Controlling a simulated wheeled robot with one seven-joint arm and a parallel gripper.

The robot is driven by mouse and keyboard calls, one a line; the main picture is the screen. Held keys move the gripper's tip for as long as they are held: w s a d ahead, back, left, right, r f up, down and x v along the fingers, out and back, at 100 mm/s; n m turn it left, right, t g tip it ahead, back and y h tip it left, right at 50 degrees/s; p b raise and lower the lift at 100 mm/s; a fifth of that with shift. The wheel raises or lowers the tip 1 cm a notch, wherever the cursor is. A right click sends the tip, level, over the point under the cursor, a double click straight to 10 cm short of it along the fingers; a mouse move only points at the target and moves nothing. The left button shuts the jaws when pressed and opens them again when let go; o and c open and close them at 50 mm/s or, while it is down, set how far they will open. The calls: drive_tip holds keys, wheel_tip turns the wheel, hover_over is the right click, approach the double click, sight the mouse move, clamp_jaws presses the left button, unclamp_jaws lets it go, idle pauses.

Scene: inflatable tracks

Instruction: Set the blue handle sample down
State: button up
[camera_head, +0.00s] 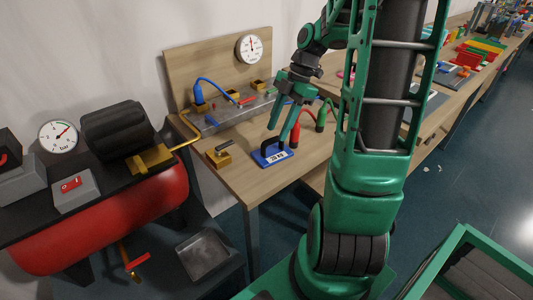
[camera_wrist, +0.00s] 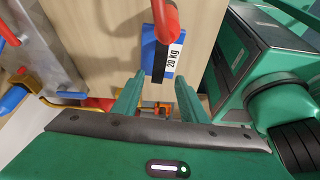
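I see nothing clamped between the fingers. Whether a finger touches the handle, I cannot tell.
A red handle (camera_head: 296,131) and a green one (camera_head: 321,117) stand close behind the sample. A brass block (camera_head: 219,157) lies to its left. A grey metal panel with hoses (camera_head: 229,117) stands behind. Bare wood lies in front of the brass block.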

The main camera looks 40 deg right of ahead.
sight(273, 139)
drive_tip(key=shift+w+x, duration=0.2)
drive_tip(key=shift+x, duration=2.7)
drive_tip(key=shift+d, duration=0.2)
clamp_jaws()
